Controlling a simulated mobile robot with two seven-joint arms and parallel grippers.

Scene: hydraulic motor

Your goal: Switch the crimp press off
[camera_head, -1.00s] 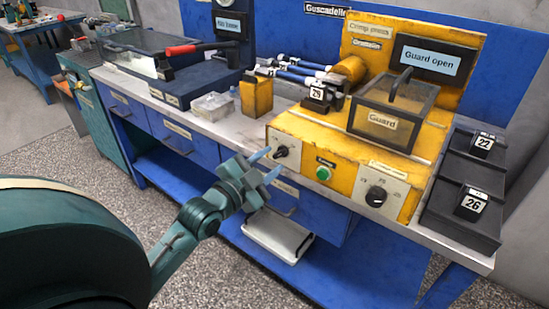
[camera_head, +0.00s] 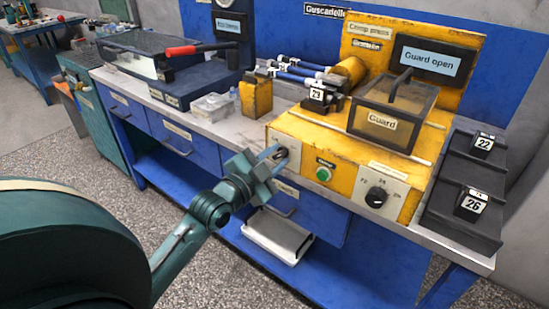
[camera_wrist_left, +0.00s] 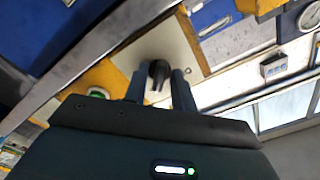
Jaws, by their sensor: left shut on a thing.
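The yellow crimp press (camera_head: 340,150) stands on the bench, with a display reading "Guard open" (camera_head: 430,60). A black rotary switch sits on a pale plate (camera_head: 292,150) at the left of its front face. My left gripper (camera_head: 278,154) is at this switch, its blue fingertips on either side of the knob and shut on it. In the left wrist view the black switch knob (camera_wrist_left: 158,74) shows between the two fingers. A green button (camera_head: 323,174) and a black selector dial (camera_head: 376,197) are further right on the front. My right gripper is not in view.
The clear guard box (camera_head: 395,110) sits on top of the press. Black trays with blocks marked 22 (camera_head: 483,143) and 26 (camera_head: 470,205) stand at the right. A yellow block (camera_head: 256,97) and a clear box (camera_head: 211,107) stand to the left. A white tray (camera_head: 278,235) is below.

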